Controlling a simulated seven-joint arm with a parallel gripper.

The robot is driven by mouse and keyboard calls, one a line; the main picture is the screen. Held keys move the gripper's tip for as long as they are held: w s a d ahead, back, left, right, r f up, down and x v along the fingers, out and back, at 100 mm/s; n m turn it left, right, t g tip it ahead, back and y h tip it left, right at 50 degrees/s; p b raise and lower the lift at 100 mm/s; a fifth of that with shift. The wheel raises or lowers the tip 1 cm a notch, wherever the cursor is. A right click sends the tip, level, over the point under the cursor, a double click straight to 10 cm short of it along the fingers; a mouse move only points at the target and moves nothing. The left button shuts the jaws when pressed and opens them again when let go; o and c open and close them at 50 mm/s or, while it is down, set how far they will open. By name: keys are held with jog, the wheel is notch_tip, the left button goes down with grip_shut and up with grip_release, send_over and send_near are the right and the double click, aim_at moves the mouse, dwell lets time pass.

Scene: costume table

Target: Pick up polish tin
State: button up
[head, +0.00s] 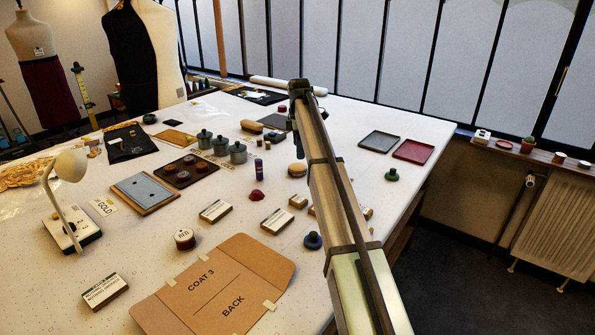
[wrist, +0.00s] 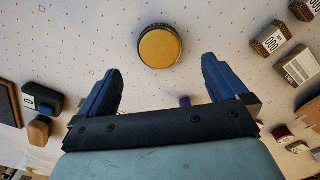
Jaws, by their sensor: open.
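The polish tin, a round tin with an amber lid and dark rim (wrist: 160,46), lies flat on the table in the wrist view, just beyond my fingertips and roughly centred between them. In the head view, a round tan-topped tin (head: 297,169), which looks like the same one, sits just left of my arm. My gripper (wrist: 161,68) is open and empty, its two dark blue fingers apart on either side. It does not touch the tin in the picture; its height above the table is hard to judge. In the head view my arm largely hides the gripper.
Small labelled boxes (wrist: 270,38) lie right of the tin in the wrist view; a dark green block (wrist: 40,100) lies left. In the head view, grey-green lidded pots (head: 238,153), a purple bottle (head: 259,166) and a dark red item (head: 257,196) stand nearby. Bare tabletop surrounds the tin.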

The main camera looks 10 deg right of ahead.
aim_at(298, 166)
jog(key=shift+w+a+f, duration=0.1)
jog(key=shift+a+f, duration=0.05)
jog(key=shift+f, duration=3.95)
jog(key=c, duration=1.2)
